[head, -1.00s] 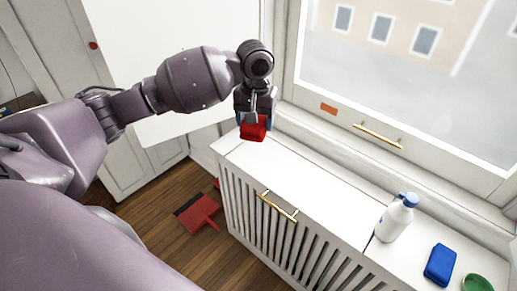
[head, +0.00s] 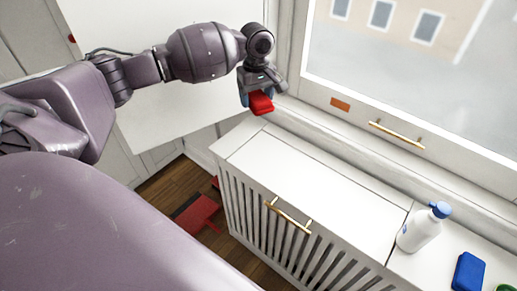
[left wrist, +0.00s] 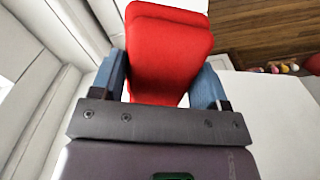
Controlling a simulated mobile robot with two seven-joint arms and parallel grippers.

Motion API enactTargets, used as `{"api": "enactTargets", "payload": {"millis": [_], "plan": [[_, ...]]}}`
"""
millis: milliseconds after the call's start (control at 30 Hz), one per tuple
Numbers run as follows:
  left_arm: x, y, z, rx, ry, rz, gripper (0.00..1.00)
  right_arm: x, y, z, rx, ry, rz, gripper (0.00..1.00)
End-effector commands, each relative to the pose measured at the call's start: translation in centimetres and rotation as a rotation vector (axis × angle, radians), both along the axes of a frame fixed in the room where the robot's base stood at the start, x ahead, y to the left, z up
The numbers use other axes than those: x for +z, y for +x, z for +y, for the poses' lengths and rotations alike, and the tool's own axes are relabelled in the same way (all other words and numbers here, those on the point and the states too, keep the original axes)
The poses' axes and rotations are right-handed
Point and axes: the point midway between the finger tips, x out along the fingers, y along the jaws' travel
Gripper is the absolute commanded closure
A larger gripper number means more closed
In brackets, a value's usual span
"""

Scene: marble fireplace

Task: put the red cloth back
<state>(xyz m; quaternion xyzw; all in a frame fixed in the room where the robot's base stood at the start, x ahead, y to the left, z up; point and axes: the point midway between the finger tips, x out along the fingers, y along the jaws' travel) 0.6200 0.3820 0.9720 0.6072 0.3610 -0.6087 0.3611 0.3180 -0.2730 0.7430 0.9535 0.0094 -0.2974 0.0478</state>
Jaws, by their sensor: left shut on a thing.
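The red cloth (head: 261,103) is a small folded block. My left gripper (head: 256,92) is shut on it and holds it up near the wall, beyond the far left end of the white radiator cover (head: 310,180). In the left wrist view the cloth (left wrist: 168,55) sits between the two blue-grey fingers of the gripper (left wrist: 163,85), and the fingers touch its sides. My right gripper is not in view.
A white bottle with a blue cap (head: 420,230) and a blue sponge-like block (head: 468,271) stand at the right of the cover. Brass handles (head: 397,135) are on the window frame and cover front. A red dustpan (head: 196,213) lies on the floor. The cover's middle is clear.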

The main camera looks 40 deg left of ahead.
Motion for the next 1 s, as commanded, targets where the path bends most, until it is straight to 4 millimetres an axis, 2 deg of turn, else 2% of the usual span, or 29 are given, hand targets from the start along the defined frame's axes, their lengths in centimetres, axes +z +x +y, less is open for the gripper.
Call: {"api": "enactTargets", "payload": {"millis": [167,600,700,800,1000], "plan": [[-1.4,0.1,-0.1,0.031,0.0,0.001,0.54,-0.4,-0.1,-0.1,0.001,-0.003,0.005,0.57],[-11.0,0.0,-0.1,0.029,0.0,0.007,0.54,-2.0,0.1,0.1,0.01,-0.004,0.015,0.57],[-12.7,0.0,-0.1,0.029,-0.001,0.005,0.54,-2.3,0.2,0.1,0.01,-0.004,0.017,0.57],[-13.8,0.0,-0.1,0.029,0.0,0.004,0.54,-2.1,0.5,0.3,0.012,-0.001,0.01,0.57],[-14.6,0.0,-0.1,0.028,0.0,0.0,0.54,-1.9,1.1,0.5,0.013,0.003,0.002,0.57]]}}
